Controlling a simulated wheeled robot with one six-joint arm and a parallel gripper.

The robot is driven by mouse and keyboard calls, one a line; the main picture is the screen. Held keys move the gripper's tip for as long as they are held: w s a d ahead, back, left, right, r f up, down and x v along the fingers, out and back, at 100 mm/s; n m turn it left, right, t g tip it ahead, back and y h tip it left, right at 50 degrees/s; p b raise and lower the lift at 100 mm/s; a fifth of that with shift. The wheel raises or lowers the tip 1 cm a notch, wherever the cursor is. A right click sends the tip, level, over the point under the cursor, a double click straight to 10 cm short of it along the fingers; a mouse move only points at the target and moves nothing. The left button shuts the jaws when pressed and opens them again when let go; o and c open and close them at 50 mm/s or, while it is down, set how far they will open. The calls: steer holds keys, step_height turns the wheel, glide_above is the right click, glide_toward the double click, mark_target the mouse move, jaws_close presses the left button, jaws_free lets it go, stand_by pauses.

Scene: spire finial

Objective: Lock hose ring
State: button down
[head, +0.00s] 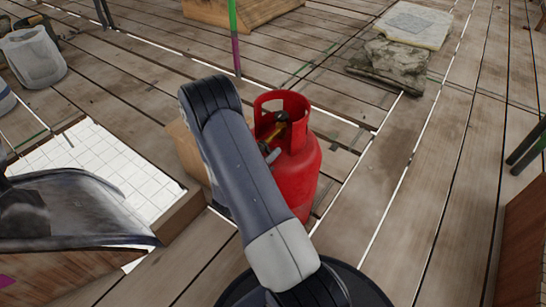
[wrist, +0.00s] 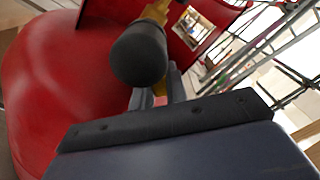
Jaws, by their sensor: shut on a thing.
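A red gas cylinder (head: 303,172) stands upright on the plank floor, with a red collar (head: 294,101) around its top. It fills the left of the wrist view (wrist: 50,85). A brass-coloured valve (head: 280,128) sits inside the collar. In the wrist view a rounded black part (wrist: 139,55) is in front of the brass fitting (wrist: 157,13). My gripper (wrist: 160,93) is beside the valve, its grey fingers shut on a brass-coloured part just below the black one. The black part hides some of this grip. I cannot make out the hose ring's lock.
A wooden block (head: 186,152) stands left of the cylinder, partly behind my arm. A white tiled panel (head: 95,165) lies further left. Stone slabs (head: 390,62) lie at the back right, and a green and purple pole (head: 235,35) stands behind. The planks right of the cylinder are clear.

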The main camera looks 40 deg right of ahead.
steer(key=shift+w+a+f+m+b, duration=0.1)
steer(key=shift+w+f+m+b, duration=0.2)
steer(key=shift+m, duration=0.5)
steer(key=c, duration=1.4)
jaws_free()
